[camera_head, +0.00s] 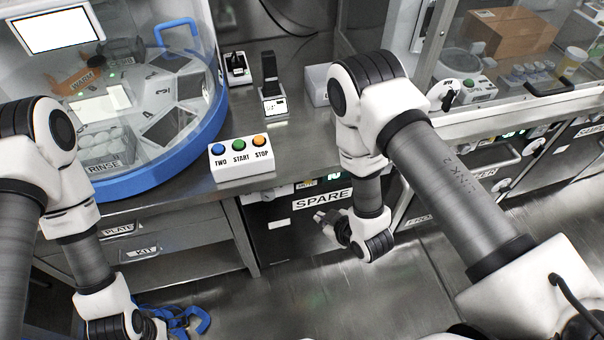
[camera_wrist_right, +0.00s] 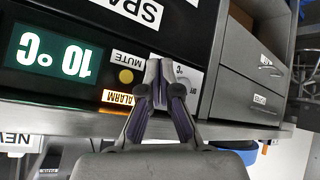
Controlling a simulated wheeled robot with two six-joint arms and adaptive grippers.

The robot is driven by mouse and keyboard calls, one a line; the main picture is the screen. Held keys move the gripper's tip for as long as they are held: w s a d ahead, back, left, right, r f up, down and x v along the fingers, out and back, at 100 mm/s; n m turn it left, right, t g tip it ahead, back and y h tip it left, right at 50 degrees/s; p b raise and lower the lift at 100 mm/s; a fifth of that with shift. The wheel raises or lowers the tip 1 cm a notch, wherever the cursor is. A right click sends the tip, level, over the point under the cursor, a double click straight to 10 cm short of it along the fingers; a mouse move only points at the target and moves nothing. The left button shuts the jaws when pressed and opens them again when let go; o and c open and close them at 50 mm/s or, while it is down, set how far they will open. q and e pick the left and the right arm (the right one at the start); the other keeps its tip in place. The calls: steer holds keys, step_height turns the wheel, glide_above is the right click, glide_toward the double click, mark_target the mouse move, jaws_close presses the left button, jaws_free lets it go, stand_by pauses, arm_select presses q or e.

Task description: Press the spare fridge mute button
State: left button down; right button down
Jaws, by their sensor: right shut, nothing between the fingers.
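The spare fridge (camera_head: 281,232) is a dark unit under the counter, with a SPARE label below its control panel. In the right wrist view the panel appears upside down. It shows a green 10 °C display (camera_wrist_right: 52,52), a round yellow mute button (camera_wrist_right: 126,76) beside the word MUTE, and a lit orange ALARM label (camera_wrist_right: 117,97). My right gripper (camera_head: 325,217) is in front of the fridge; its closed, empty fingers (camera_wrist_right: 159,69) also show in the wrist view, beside the mute button in the picture. Contact cannot be told. My left gripper (camera_head: 150,326) is mostly cut off at the lower left.
The counter above holds a white box with TWO, START and STOP buttons (camera_head: 242,171) and a blue-rimmed centrifuge-like machine (camera_head: 150,172). Drawers marked PLATE and KIT (camera_head: 165,246) are to the left. Blue items (camera_head: 188,318) lie low at the left. Floor before the fridge is clear.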

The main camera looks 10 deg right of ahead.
steer(key=w+b, duration=0.2)
steer(key=w, duration=0.6)
steer(key=shift+w, duration=0.35)
steer(key=shift+a, duration=0.1)
stand_by(1.2)
steer(key=shift+w, duration=0.45)
steer(key=shift+w, duration=0.5)
stand_by(0.7)
steer(key=shift+s, duration=0.95)
